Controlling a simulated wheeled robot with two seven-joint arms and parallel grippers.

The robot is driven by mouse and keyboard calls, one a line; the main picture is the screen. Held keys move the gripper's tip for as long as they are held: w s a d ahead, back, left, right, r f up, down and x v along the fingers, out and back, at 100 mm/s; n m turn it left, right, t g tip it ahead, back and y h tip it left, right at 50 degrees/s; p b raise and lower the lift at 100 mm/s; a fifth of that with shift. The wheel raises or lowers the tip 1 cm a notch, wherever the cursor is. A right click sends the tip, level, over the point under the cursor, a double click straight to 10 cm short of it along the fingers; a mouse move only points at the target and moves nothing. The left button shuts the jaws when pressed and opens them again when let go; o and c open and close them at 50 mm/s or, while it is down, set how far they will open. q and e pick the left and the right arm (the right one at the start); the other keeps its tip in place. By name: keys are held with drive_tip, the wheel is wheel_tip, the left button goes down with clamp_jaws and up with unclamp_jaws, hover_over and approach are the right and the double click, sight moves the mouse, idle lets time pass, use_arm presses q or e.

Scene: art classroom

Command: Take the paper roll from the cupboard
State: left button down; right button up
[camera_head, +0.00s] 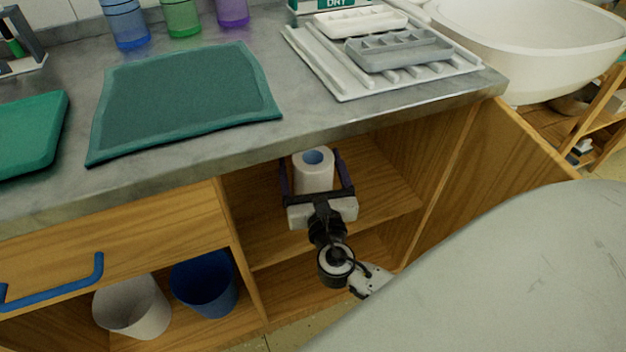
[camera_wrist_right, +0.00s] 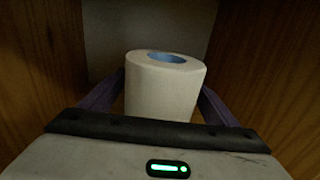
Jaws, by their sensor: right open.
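The white paper roll (camera_head: 314,175), with a blue core, stands upright on a shelf inside the open wooden cupboard (camera_head: 395,190) under the counter. My right gripper (camera_head: 312,162) reaches into the cupboard and is open, with one finger on each side of the roll. In the right wrist view the roll (camera_wrist_right: 165,88) stands between the two purple fingers of my gripper (camera_wrist_right: 163,85). Whether the fingers touch it is hard to tell. My left gripper is not in view.
The cupboard's open door (camera_head: 495,180) is on the right. The grey counter (camera_head: 265,140) overhangs the roll and carries a green mat (camera_head: 185,95) and a drying rack (camera_head: 330,80). Two bins, white (camera_head: 132,305) and blue (camera_head: 204,285), stand in the left compartment.

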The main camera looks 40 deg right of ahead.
drive_tip(key=shift+w+d, duration=0.25)
drive_tip(key=shift+w, duration=0.2)
drive_tip(key=c, duration=1.2)
drive_tip(key=shift+r, duration=0.15)
